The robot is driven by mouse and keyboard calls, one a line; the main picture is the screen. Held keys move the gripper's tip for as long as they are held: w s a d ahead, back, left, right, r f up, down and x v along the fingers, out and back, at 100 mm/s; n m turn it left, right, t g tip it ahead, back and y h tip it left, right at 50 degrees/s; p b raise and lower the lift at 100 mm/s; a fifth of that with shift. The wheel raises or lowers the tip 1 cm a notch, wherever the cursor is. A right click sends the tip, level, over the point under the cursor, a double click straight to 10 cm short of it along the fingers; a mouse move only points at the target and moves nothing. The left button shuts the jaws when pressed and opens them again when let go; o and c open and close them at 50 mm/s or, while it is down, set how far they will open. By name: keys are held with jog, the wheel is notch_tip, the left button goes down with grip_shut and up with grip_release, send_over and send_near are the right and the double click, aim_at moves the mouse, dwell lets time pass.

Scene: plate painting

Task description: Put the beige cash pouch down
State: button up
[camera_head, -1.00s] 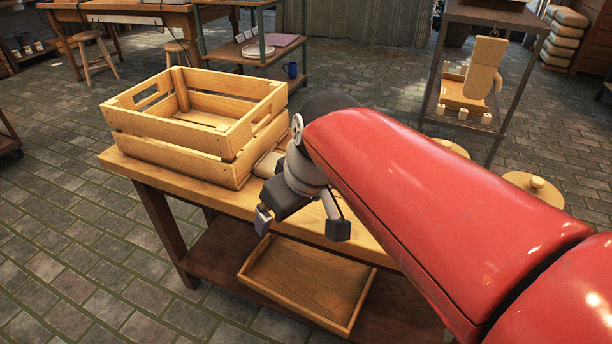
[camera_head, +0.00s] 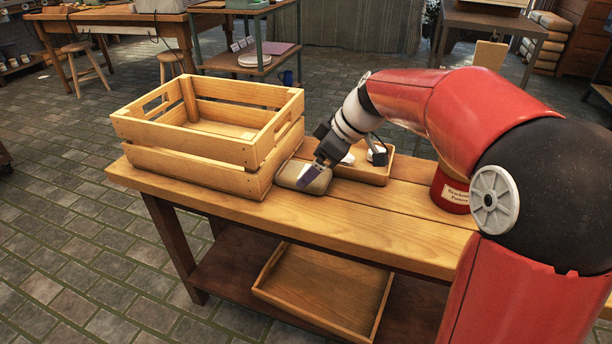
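The beige cash pouch (camera_head: 290,174) lies on the wooden workbench (camera_head: 380,215), close against the right side of the slatted wooden crate (camera_head: 190,160). My gripper (camera_head: 310,178) points down and left at the pouch's right end. A dark finger with a purple tip overlaps the pouch in the picture. The other finger cannot be made out, so I cannot tell whether the fingers grip the pouch or only stand beside it.
A shallow wooden tray (camera_head: 375,175) with white items stands behind my gripper. A red labelled tin (camera_head: 452,190) stands to the right. The bench front is clear. Another tray (camera_head: 325,290) lies on the lower shelf.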

jog(key=x, duration=0.3)
jog(key=shift+w+a+f, duration=0.1)
jog(key=shift+w+f, duration=0.1)
jog(key=shift+f, duration=0.15)
jog(key=c, duration=1.3)
jog(key=shift+r, duration=0.1)
jog(key=shift+r, duration=0.1)
